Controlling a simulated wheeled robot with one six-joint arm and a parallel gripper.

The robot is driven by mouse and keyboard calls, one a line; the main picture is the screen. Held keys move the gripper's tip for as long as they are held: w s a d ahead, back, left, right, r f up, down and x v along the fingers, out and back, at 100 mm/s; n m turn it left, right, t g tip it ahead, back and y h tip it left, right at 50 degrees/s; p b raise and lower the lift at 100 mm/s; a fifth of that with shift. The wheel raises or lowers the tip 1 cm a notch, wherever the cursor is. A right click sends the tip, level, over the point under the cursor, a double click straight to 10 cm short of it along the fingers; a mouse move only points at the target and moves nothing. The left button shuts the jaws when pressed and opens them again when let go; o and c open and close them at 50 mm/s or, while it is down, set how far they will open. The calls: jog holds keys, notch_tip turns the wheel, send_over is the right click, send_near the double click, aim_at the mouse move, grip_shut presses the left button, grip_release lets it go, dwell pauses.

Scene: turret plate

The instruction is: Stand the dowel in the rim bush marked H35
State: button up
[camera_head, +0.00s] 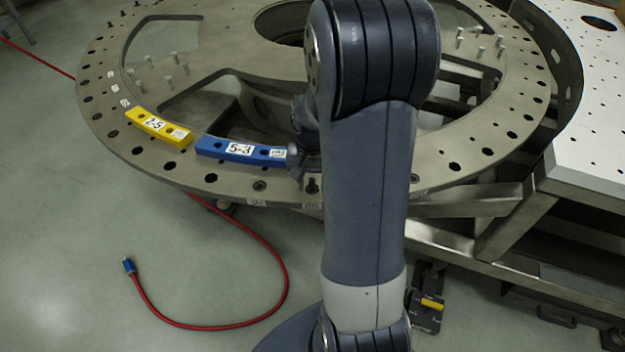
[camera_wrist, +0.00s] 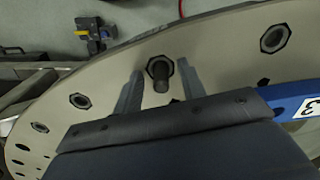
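A short dark dowel (camera_wrist: 161,78) stands in a hexagonal rim bush (camera_wrist: 150,63) on the turret plate, as the wrist view shows. In the head view the dowel (camera_head: 312,186) is a small dark peg at the front rim, just right of the blue block. My gripper (camera_wrist: 159,67) is open, with one finger on each side of the dowel and a visible gap on both sides. In the head view my gripper (camera_head: 303,175) is partly hidden behind my arm. The small rim labels are too small to read, so I cannot tell which bush is H35.
The turret plate (camera_head: 225,187) carries a yellow block (camera_head: 172,134) marked 2-5 and a blue block (camera_head: 217,147) marked 5-3. Several upright pins stand on its inner part. A white perforated table (camera_head: 590,150) is at the right. A red hose (camera_head: 285,270) lies on the floor.

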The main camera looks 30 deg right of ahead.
notch_tip(320, 180, up, 11)
jog(key=shift+f, duration=0.15)
dwell(0.5)
notch_tip(320, 180, down, 11)
jog(key=shift+r, duration=0.1)
jog(key=shift+r+p, duration=1)
jog(key=shift+r, duration=0.2)
